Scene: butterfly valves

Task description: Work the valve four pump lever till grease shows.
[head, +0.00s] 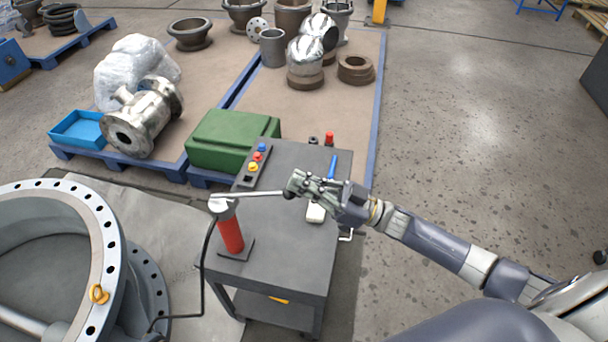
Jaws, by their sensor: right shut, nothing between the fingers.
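The red grease pump (230,232) stands on a dark base plate on the cart top. Its silver pump lever (252,196) reaches right from the pump head, close to level, and ends in a dark tip. My right gripper (292,187) is shut at this lever tip with nothing between its fingers; I cannot tell whether it touches the lever. A large grey valve body (104,238) with a bolted flange lies at the lower left, with a small yellow-orange fitting on it. A black hose runs from the pump down towards it. My left gripper is not in view.
The dark cart (285,262) carries a button box (255,165), a blue-handled tool, a white item and small bottles. A green case (232,140) stands behind it. Metal fittings lie on pallets further back.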

